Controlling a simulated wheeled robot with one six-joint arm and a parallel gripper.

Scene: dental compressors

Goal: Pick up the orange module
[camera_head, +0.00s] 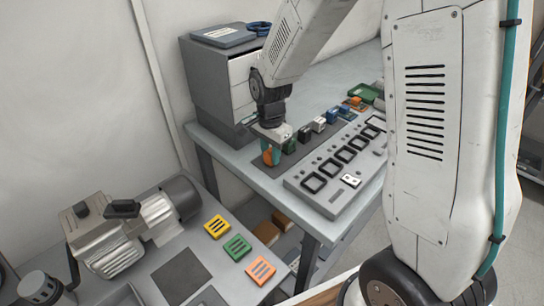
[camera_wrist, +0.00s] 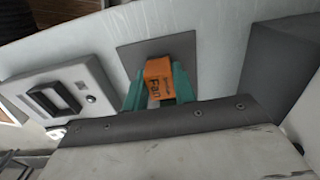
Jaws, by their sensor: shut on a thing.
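The orange module (camera_wrist: 158,80), a small block marked "Fan", sits between the teal fingers of my gripper (camera_wrist: 160,90) in the wrist view. The fingers are shut on its sides. In the head view, my gripper (camera_head: 271,156) is at the near left end of the row of modules, with a bit of the orange module (camera_head: 267,157) showing between the fingers. A dark grey mat (camera_wrist: 189,50) lies behind the module. I cannot tell whether the module touches the mat or is slightly above it.
Several other modules, including a green one (camera_head: 290,145) and a blue one (camera_head: 332,115), stand in a row behind my gripper. A grey panel with square frames (camera_head: 322,202) lies to the right. A grey cabinet (camera_head: 205,85) stands at the left. Flat coloured plates (camera_head: 237,247) lie on the lower bench.

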